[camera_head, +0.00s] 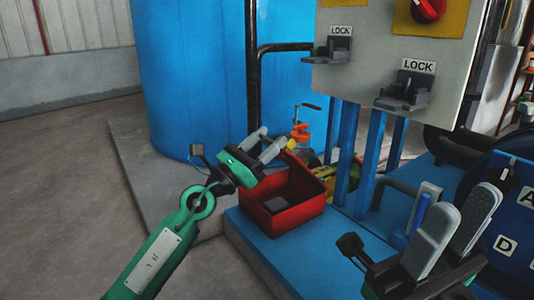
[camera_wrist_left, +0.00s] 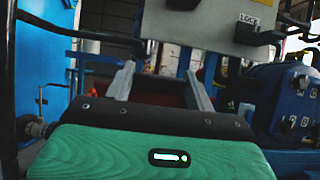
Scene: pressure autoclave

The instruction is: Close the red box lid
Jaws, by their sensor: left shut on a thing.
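The red box (camera_head: 284,219) sits on the blue platform with its top open and a small dark grey item (camera_head: 275,204) inside. Its red lid (camera_head: 308,172) stands raised at the back edge. My left gripper (camera_head: 274,146) is at the lid's upper left edge, its grey fingers shut on the lid; the exact contact is partly hidden. In the left wrist view the red lid (camera_wrist_left: 160,92) shows between the two spread fingers. My right gripper (camera_head: 456,228) is open and empty at the lower right, apart from the box.
Blue posts (camera_head: 374,160) carry a grey panel (camera_head: 385,55) with two LOCK brackets, just right of the box. A blue tank (camera_head: 195,80) and black pipe (camera_head: 252,75) stand behind. The blue platform (camera_head: 320,255) is clear in front.

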